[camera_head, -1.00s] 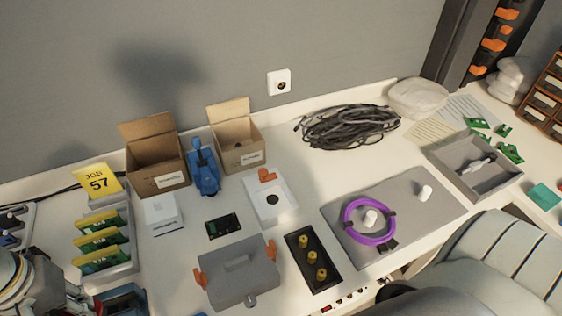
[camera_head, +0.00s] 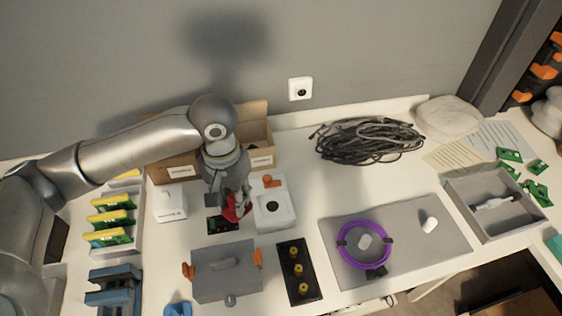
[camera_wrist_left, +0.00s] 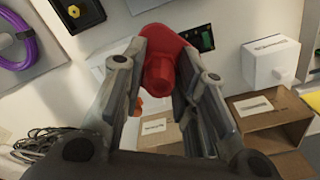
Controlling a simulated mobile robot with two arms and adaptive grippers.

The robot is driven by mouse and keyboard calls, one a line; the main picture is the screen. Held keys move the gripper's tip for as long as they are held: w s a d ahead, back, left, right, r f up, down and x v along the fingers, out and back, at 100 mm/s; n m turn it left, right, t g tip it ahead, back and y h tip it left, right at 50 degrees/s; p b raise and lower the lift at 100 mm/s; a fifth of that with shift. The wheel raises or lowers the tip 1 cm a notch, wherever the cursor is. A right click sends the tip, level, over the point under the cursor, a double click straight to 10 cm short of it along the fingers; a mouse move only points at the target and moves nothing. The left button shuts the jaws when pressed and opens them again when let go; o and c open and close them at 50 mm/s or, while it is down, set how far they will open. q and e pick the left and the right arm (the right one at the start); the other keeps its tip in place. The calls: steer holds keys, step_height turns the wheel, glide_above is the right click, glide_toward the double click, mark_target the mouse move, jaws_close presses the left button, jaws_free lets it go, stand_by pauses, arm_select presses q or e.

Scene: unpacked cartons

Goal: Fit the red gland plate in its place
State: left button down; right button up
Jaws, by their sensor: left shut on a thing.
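A red part (camera_head: 236,209), which I take to be the red gland plate, is in my left gripper (camera_head: 231,198). The gripper is shut on it and points down over the bench. In the left wrist view the red part (camera_wrist_left: 164,62) sits between the two fingers, with a rounded stub towards the camera. Just right of it in the head view stands a white enclosure (camera_head: 274,221) with a dark round hole in its top and an orange piece (camera_head: 272,181) at its back end. My right gripper is not in view.
A dark circuit board (camera_head: 218,225) lies below the gripper. A grey lidded box (camera_head: 225,270) with orange clips and a black tray (camera_head: 309,289) with yellow knobs are in front. Cartons (camera_head: 262,158) stand behind. The bench between the enclosure and the grey mat (camera_head: 415,255) is mostly clear.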

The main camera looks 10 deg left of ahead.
arm_select(q)
steer(key=w+d+m+p, duration=0.6)
steer(key=w+p, duration=0.2)
steer(key=p, duration=0.4)
steer(key=shift+m, duration=0.4)
steer(key=f+b, duration=0.1)
steer(key=f, duration=0.1)
steer(key=f+b, duration=0.3)
steer(key=shift+w+d+f+b, duration=0.1)
steer(key=shift+d+f+b, duration=0.2)
steer(key=shift+f+b, duration=0.1)
steer(key=shift+r+p, duration=0.25)
steer(key=shift+p, duration=0.65)
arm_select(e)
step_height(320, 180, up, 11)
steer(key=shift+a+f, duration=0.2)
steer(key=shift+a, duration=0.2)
arm_select(q)
steer(key=shift+f, duration=0.3)
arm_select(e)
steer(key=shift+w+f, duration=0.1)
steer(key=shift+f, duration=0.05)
